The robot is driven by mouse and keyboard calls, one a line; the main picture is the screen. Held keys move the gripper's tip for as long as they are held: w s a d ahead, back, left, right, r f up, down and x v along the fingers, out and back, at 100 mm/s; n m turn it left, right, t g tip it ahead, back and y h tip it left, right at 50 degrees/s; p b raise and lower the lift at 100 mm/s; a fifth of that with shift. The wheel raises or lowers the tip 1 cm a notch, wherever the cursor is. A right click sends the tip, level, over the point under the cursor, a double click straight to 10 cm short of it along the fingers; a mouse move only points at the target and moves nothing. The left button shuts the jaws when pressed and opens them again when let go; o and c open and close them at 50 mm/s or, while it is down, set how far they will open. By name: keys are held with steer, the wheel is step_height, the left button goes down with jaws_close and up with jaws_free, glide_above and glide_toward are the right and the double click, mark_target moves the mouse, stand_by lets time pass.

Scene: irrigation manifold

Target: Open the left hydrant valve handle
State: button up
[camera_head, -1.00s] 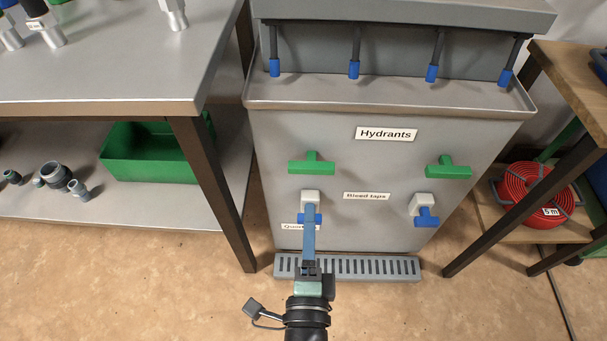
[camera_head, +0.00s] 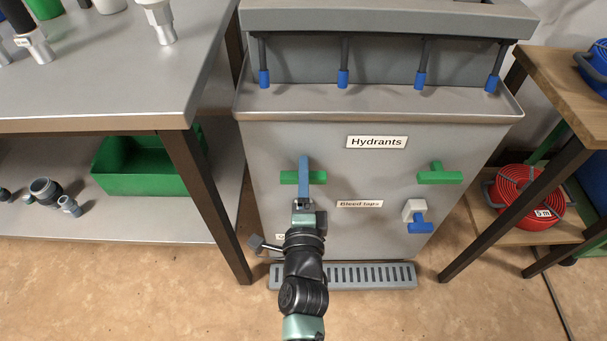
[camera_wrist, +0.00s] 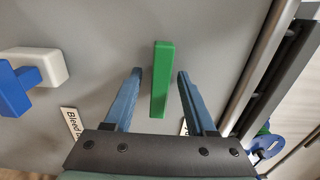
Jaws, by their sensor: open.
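The left hydrant valve handle is a green bar (camera_head: 289,178) on the grey cabinet front, lying level in the head view. It also shows in the wrist view (camera_wrist: 161,75), between the two blue fingers. My gripper (camera_head: 304,161) is open in front of this handle, and its upper finger part covers the bar's middle. In the wrist view my gripper (camera_wrist: 160,73) has one finger on each side of the handle, with a gap on both sides. The handle's stem is hidden. I cannot tell whether the fingertips reach the handle's depth.
A second green handle (camera_head: 440,173) is at the right of the cabinet (camera_head: 330,225). Below it is a blue bleed tap (camera_head: 417,222) with a white block. A floor grate (camera_head: 345,276) lies in front. Metal bench (camera_head: 100,115) and wooden shelf (camera_head: 560,95) flank the cabinet.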

steer(key=shift+w, duration=0.1)
jaws_close()
stand_by(0.6)
steer(key=n, duration=0.4)
steer(key=shift+n, duration=0.4)
steer(key=n, duration=0.4)
steer(key=shift+n, duration=0.3)
steer(key=n+p, duration=0.1)
steer(key=n, duration=0.3)
steer(key=n+p, duration=0.1)
steer(key=n, duration=0.4)
